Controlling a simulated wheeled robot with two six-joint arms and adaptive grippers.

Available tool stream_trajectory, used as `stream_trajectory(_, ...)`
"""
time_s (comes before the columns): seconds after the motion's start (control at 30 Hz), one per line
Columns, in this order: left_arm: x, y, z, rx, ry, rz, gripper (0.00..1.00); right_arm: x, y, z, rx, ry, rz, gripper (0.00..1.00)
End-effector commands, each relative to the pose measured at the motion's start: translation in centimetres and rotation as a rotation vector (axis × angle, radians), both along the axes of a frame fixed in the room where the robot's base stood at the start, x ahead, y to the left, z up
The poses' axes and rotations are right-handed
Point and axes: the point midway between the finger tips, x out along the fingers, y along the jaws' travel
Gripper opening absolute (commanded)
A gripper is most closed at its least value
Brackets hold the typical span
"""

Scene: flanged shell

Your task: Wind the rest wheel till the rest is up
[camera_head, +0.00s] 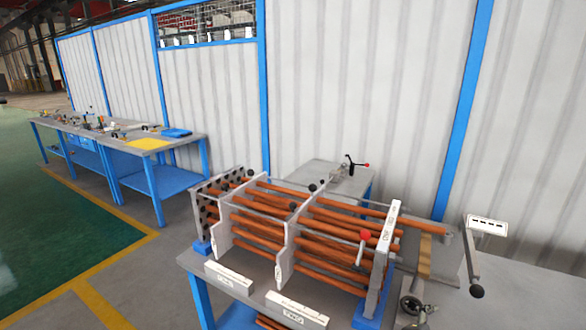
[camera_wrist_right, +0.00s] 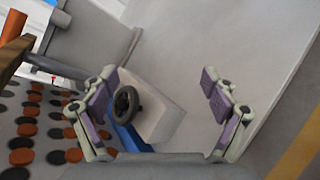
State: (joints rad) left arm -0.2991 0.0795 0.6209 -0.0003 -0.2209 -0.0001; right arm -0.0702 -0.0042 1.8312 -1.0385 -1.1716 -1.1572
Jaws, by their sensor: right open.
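In the right wrist view a dark handwheel (camera_wrist_right: 126,103) with a round rim and hub sits on the face of a light grey block (camera_wrist_right: 160,108). My right gripper (camera_wrist_right: 160,85) is open and empty, its purple-padded fingers spread wide. The wheel lies between the fingers in the picture, closer to the left one, with no visible contact. In the head view a small dark round form (camera_head: 411,304) shows at the lower right of the rack; I cannot tell whether it is the wheel or part of my gripper. The rest cannot be made out for sure. My left gripper is not in view.
The rack of orange tubes (camera_head: 300,230) fills the middle of the head view. A crank arm with a black knob (camera_head: 477,291) stands at its right. A plate of orange and black holes (camera_wrist_right: 40,125) lies left of the wheel. Blue benches (camera_head: 150,165) stand far left.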

Motion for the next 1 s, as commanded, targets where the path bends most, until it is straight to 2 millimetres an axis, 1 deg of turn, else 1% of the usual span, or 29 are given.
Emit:
stream_trajectory(0.03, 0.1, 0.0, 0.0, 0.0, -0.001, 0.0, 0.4, -2.7, 0.5, -1.5, 0.181, -0.094, -0.075, 0.86)
stream_trajectory(0.1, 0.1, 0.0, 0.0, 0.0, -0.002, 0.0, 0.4, -5.4, 1.9, -3.1, 0.407, -0.202, -0.181, 0.86)
stream_trajectory(0.23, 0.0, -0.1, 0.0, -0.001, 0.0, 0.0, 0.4, -9.4, 5.0, -4.7, 0.726, -0.317, -0.357, 0.86)
stream_trajectory(0.4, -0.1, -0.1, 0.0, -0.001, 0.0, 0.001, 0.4, -13.7, 9.2, -5.2, 1.031, -0.376, -0.566, 0.86)
stream_trajectory(0.5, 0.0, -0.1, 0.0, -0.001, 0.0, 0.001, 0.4, -15.9, 11.5, -4.9, 1.166, -0.38, -0.68, 0.86)
stream_trajectory(0.67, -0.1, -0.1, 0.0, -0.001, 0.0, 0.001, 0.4, -19.2, 15.0, -4.1, 1.333, -0.358, -0.851, 0.86)
stream_trajectory(0.7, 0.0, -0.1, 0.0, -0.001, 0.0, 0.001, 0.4, -18.6, 14.7, -5.8, 1.322, -0.356, -0.852, 0.86)
stream_trajectory(0.8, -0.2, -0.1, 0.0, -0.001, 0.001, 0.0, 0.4, -17.9, 14.3, -8.8, 1.314, -0.351, -0.861, 0.86)
stream_trajectory(0.87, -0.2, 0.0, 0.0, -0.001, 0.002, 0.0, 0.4, -17.7, 14.2, -10.6, 1.311, -0.347, -0.866, 0.86)
stream_trajectory(0.97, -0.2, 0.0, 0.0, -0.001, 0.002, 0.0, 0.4, -17.5, 13.8, -13.9, 1.303, -0.339, -0.877, 0.86)
stream_trajectory(1.0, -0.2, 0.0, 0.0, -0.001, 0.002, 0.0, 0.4, -17.5, 13.7, -15.3, 1.301, -0.336, -0.882, 0.86)
